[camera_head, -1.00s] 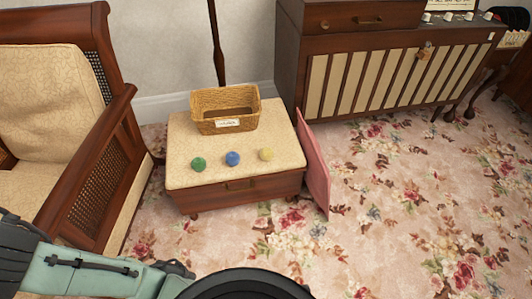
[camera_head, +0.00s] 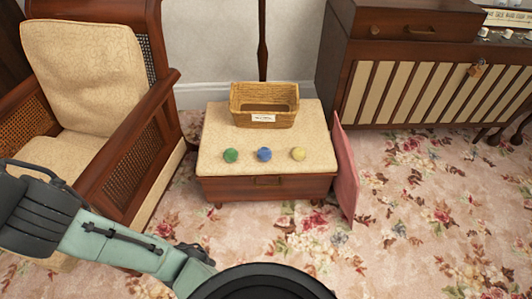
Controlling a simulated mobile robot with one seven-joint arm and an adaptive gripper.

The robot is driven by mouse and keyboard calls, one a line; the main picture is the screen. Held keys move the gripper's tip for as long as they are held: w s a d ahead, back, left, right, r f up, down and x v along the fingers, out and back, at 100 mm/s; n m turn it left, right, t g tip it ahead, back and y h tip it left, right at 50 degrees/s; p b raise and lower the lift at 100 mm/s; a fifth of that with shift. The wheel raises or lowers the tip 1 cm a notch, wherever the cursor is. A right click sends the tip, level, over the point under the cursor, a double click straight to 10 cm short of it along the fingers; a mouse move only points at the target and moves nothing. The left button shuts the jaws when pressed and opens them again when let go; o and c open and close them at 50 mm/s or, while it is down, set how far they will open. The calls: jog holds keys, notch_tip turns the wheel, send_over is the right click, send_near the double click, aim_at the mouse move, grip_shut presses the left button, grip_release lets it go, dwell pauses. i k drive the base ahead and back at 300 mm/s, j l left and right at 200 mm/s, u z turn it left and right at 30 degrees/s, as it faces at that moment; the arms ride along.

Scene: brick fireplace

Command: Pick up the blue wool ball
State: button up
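The blue wool ball (camera_head: 264,154) lies on the cream cushioned top of a low wooden footstool (camera_head: 225,140), between a green ball (camera_head: 231,155) on its left and a yellow ball (camera_head: 298,153) on its right. The balls stand apart from each other, in front of a wicker basket (camera_head: 264,105). Part of my arm shows at the lower left, well short of the footstool. My gripper is not in view.
A wooden armchair (camera_head: 85,90) with cream cushions stands close to the footstool's left. A pink flat panel (camera_head: 346,175) leans against its right side. A wooden cabinet (camera_head: 420,90) stands behind at right. Floral carpet (camera_head: 430,220) is open at front right.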

aim_at(264, 154)
jog(key=i+j+z, duration=0.3)
jog(key=i+j, duration=0.15)
jog(key=i+j+z, duration=0.3)
jog(key=j, duration=0.35)
jog(key=i+l, duration=0.05)
jog(key=i, duration=0.05)
